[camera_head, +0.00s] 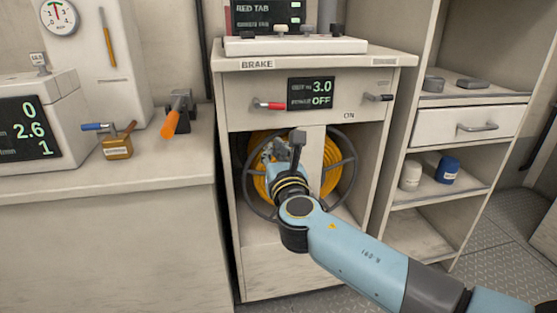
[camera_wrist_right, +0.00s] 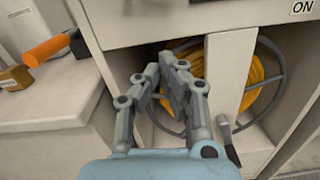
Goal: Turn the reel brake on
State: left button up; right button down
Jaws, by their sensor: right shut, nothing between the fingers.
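The brake cabinet (camera_head: 240,90) stands in the middle of the head view, with a BRAKE label at its top left. A red-handled lever (camera_head: 270,105) sits on its front panel, its red grip pointing right. A small display (camera_head: 311,92) beside it reads 3.0 and OFF. An ON label (camera_head: 349,115) is at the panel's lower right; it also shows in the wrist view (camera_wrist_right: 303,7). My right gripper (camera_head: 268,151) is shut and empty, below the lever and in front of the reel; its fingers (camera_wrist_right: 170,68) show in the wrist view. My left gripper is out of view.
The reel with yellow hose (camera_head: 334,165) sits in the open bay behind a pale post. A dark-handled lever (camera_head: 378,97) is at the panel's right. An orange-handled tool (camera_head: 171,122) and a brass padlock (camera_head: 117,148) are on the left counter. Shelves stand right.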

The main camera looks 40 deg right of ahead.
aim_at(270, 104)
jog(key=w+d+r, duration=0.1)
jog(key=w+d+r+p, duration=0.1)
jog(key=w+r, duration=0.1)
jog(key=shift+w+d, duration=0.3)
jog(key=shift+d, duration=0.05)
jog(key=shift+d+r+p, duration=0.1)
jog(key=shift+r+p, duration=0.25)
jog(key=shift+r, duration=0.15)
jog(key=shift+r+p, duration=0.3)
jog(key=shift+p, duration=0.1)
jog(key=shift+d+r+n+p, duration=0.25)
jog(key=shift+r+n+p, duration=0.4)
jog(key=shift+p, duration=0.3)
jog(key=shift+d+f+n, duration=0.1)
jog(key=shift+n, duration=0.25)
jog(key=shift+f, duration=0.15)
